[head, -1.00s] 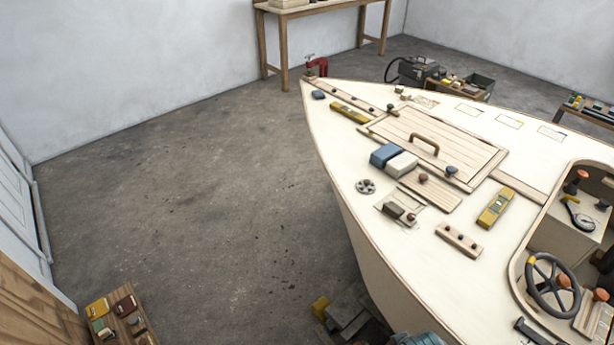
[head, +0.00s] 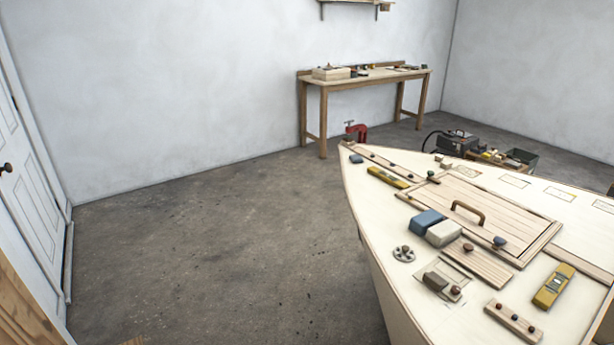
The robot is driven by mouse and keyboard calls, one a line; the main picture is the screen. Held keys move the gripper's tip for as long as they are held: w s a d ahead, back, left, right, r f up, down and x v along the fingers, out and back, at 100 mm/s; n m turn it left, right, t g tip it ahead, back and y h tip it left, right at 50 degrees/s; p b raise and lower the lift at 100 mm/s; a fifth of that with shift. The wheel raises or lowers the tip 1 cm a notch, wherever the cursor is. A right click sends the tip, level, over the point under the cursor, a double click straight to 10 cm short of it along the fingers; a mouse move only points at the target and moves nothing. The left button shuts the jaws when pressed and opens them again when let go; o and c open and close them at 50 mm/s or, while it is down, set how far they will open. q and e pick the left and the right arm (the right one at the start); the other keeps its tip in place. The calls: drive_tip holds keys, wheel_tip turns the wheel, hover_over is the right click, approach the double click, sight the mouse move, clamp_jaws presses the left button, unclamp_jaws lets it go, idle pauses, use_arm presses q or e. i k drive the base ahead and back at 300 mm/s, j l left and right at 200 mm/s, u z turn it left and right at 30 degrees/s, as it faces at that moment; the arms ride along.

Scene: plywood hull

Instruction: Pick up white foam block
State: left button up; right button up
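The white foam block (head: 444,233) lies on the pale plywood deck of the hull (head: 380,215), at the near left edge of the hatch panel. A blue block (head: 427,222) sits right beside it on its left. The white block looks like a small rounded box and is fully in sight from above. Neither of my grippers shows in the head view, so I cannot see their state.
On the deck near the block are a hatch with a brown handle (head: 468,211), a round metal fitting (head: 404,254), a yellow level (head: 553,286) and a small wooden strip (head: 513,321). A workbench (head: 365,86) stands at the back wall. The concrete floor (head: 230,240) left of the hull is open.

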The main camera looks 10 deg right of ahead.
sight(439, 235)
drive_tip(key=i+j+u, duration=0.25)
drive_tip(key=i, duration=1.15)
drive_tip(key=i+z, duration=0.1)
drive_tip(key=i, duration=0.7)
drive_tip(key=i+z, duration=0.35)
drive_tip(key=i+j+z, duration=0.5)
drive_tip(key=i+z, duration=0.15)
drive_tip(key=i, duration=0.15)
